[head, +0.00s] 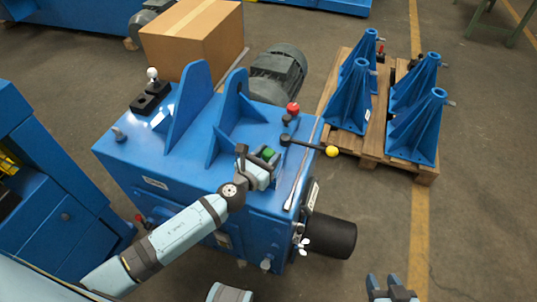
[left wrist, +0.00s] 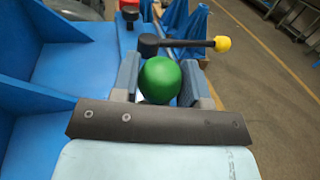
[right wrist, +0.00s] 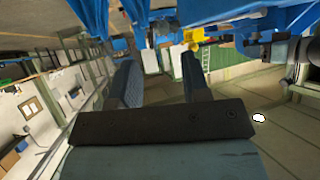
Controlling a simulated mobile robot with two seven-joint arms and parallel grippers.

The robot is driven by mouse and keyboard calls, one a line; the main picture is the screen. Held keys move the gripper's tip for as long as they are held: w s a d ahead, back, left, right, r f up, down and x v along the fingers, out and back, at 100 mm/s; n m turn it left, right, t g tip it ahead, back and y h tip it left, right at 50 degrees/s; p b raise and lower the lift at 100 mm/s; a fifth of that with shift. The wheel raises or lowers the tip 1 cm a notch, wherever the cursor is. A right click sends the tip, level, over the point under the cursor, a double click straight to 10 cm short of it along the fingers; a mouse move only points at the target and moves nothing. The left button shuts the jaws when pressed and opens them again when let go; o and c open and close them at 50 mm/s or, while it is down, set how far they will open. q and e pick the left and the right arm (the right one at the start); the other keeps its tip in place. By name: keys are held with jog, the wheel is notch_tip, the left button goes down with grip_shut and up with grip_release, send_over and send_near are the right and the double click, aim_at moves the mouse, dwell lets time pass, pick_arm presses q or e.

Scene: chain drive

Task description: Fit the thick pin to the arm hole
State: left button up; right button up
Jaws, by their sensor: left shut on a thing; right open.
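My left gripper (head: 262,165) is shut on a pin with a green ball head (head: 268,153), above the top of the blue machine. In the left wrist view the green ball (left wrist: 160,80) sits between the two fingers, and its shank is hidden. A black arm (head: 305,143) with a yellow knob (head: 332,151) reaches right from the machine, just beyond that gripper; it also shows in the left wrist view (left wrist: 185,43). I cannot make out the arm hole. My right gripper (head: 391,290) is open and empty, low at the right, clear of the machine.
A red knob (head: 292,108) stands behind the arm, and a white-knobbed pin (head: 152,75) stands in a black block at the back left. Upright blue plates (head: 188,105) rise left of the gripper. A pallet (head: 425,172) holds blue brackets. The floor at right is clear.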

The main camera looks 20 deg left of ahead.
pick_arm(q)
jog(key=shift+f+b, duration=0.3)
jog(key=shift+f, duration=0.05)
pick_arm(e)
jog(key=shift+r, duration=0.1)
pick_arm(q)
jog(key=shift+f+b, duration=0.4)
pick_arm(e)
jog(key=shift+a+f, duration=0.1)
jog(key=shift+f, duration=0.15)
pick_arm(q)
jog(key=o, duration=1.2)
jog(key=shift+r, duration=0.1)
pick_arm(e)
jog(key=shift+r, duration=0.15)
pick_arm(q)
jog(key=b+v, duration=0.1)
jog(key=v, duration=1.2)
jog(key=shift+s+a+b, duration=0.1)
jog(key=shift+s+b, duration=0.3)
pick_arm(e)
jog(key=shift+w+a, duration=0.15)
jog(key=shift+a, duration=0.05)
